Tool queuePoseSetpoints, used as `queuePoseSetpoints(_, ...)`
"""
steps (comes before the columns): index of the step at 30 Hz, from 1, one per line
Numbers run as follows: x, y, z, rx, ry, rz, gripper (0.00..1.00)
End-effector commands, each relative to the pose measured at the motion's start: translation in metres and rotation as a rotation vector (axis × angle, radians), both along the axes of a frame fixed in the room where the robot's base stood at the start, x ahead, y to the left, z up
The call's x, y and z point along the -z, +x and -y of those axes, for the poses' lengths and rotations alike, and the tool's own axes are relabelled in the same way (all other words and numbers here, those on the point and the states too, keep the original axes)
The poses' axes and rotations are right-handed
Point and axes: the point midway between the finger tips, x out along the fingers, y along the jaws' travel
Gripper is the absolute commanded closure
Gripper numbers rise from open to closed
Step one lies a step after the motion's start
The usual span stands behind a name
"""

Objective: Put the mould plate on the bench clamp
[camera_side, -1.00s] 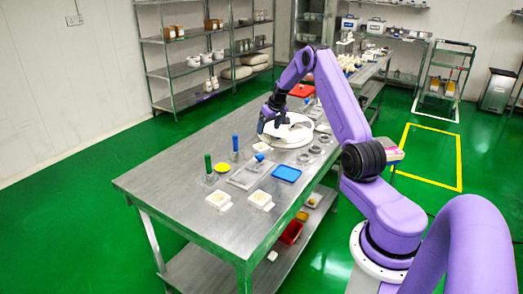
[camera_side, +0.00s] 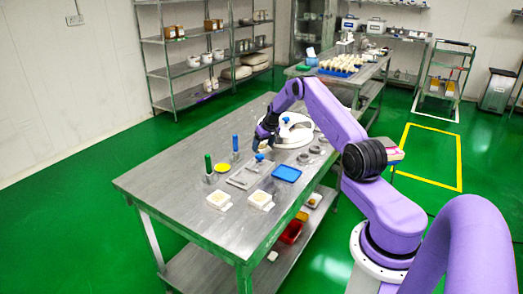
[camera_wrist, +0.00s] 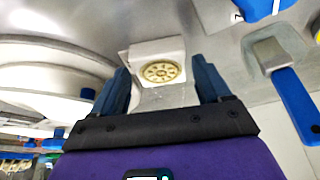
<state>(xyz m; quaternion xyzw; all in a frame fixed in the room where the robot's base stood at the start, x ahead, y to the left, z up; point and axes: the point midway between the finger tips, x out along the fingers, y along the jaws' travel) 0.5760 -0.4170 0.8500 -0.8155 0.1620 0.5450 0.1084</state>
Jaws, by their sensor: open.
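A white square plate with a round gold-patterned insert, which I take for the mould plate (camera_wrist: 160,70), lies flat in the wrist view. It shows between and beyond my gripper's fingertips. My gripper (camera_side: 261,139) is open and empty, low over the bench beside the white round machine; it points down and largely hides this plate in the side view. In the wrist view my gripper (camera_wrist: 163,82) has one finger towards each side of the plate, with no clear contact. A flat metal fixture (camera_side: 243,177) with a blue knob, likely the bench clamp, lies nearer the camera.
Two similar white plates (camera_side: 218,199) (camera_side: 261,199) lie near the front edge. A blue-handled tool (camera_side: 235,143), a green-handled tool (camera_side: 208,164), a yellow disc (camera_side: 221,168) and a blue tray (camera_side: 286,173) are close by. The white round machine (camera_side: 296,132) stands behind. The bench's left end is clear.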

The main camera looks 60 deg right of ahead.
Motion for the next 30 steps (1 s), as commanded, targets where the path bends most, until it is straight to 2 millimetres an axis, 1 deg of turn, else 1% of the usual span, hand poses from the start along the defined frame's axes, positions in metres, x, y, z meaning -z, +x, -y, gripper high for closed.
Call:
queuePoseSetpoints(1, 0.0048, 0.0015, 0.0005, 0.000, 0.000, -0.001, 0.23)
queuePoseSetpoints(4, 0.0086, 0.0033, 0.0013, 0.000, 0.000, 0.001, 0.23)
queuePoseSetpoints(12, 0.0097, 0.0037, 0.0013, -0.001, 0.000, 0.000, 0.23)
queuePoseSetpoints(14, 0.0097, 0.0037, 0.0013, -0.001, 0.000, 0.000, 0.43)
queuePoseSetpoints(15, 0.0096, 0.0037, 0.0012, -0.001, 0.000, 0.000, 0.56)
queuePoseSetpoints(16, 0.0096, 0.0037, 0.0012, -0.001, 0.000, 0.000, 0.66)
queuePoseSetpoints(18, 0.0093, 0.0039, 0.0014, -0.001, -0.001, 0.001, 0.75)
queuePoseSetpoints(26, 0.0081, 0.0041, 0.0015, -0.001, -0.001, 0.002, 0.75)
queuePoseSetpoints(30, 0.0010, 0.0046, 0.0018, -0.001, -0.003, 0.003, 0.75)
